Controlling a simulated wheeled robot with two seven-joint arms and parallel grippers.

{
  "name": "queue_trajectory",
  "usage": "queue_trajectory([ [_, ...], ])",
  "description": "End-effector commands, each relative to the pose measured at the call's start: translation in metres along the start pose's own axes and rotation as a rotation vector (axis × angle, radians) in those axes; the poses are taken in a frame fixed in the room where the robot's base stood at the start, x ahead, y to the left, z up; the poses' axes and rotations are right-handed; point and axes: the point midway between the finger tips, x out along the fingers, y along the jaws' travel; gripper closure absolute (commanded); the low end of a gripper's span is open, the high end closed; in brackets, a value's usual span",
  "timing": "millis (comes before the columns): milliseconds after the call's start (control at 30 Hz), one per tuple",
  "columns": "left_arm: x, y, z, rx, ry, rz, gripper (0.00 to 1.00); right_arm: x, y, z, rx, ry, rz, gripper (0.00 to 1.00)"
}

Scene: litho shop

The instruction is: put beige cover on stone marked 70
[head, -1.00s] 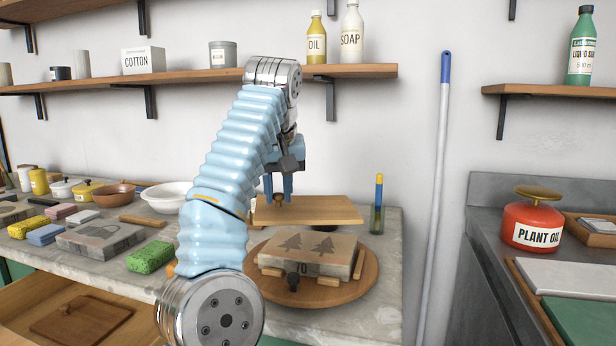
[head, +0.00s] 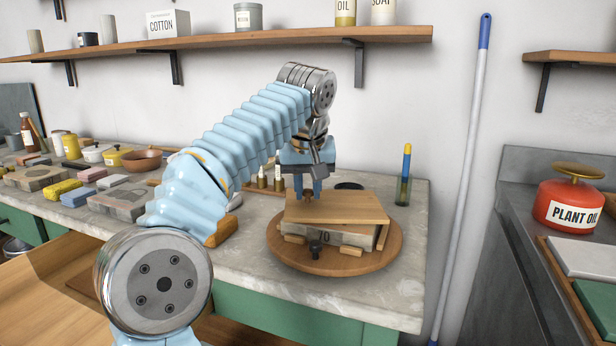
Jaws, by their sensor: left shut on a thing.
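The beige cover (head: 352,207) is a flat wooden board with a small brown knob. My left gripper (head: 307,192) is shut on the knob, at the left part of the board. The cover lies over the stone marked 70 (head: 352,239), hiding its top face. The cover looks slightly tilted, and I cannot tell whether it rests fully on the stone. The stone's front side with the number 70 still shows. My right gripper is not in view.
The round board stands on a grey stone counter (head: 398,297). A glass with a blue-and-yellow stick (head: 403,185) stands behind at the right. Small bottles (head: 278,178) and a dark round thing (head: 349,186) are behind. Other stones and sponges lie left. An open drawer (head: 50,270) is at lower left.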

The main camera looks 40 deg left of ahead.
Motion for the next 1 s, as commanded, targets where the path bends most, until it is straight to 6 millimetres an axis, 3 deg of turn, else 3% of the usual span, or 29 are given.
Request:
queue_trajectory([
  [700,0.0060,-0.0002,0.0025,-0.001,0.001,0.001,1.00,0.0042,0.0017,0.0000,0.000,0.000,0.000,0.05],
  [733,0.0059,-0.0001,0.0025,0.000,0.001,0.001,0.74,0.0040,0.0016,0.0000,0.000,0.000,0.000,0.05],
  [900,0.0052,-0.0001,0.0022,-0.001,0.001,0.001,0.48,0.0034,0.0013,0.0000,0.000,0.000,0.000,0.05],
  [1000,0.0053,-0.0002,0.0022,0.000,0.001,0.001,0.46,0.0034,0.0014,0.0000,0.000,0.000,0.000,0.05],
])
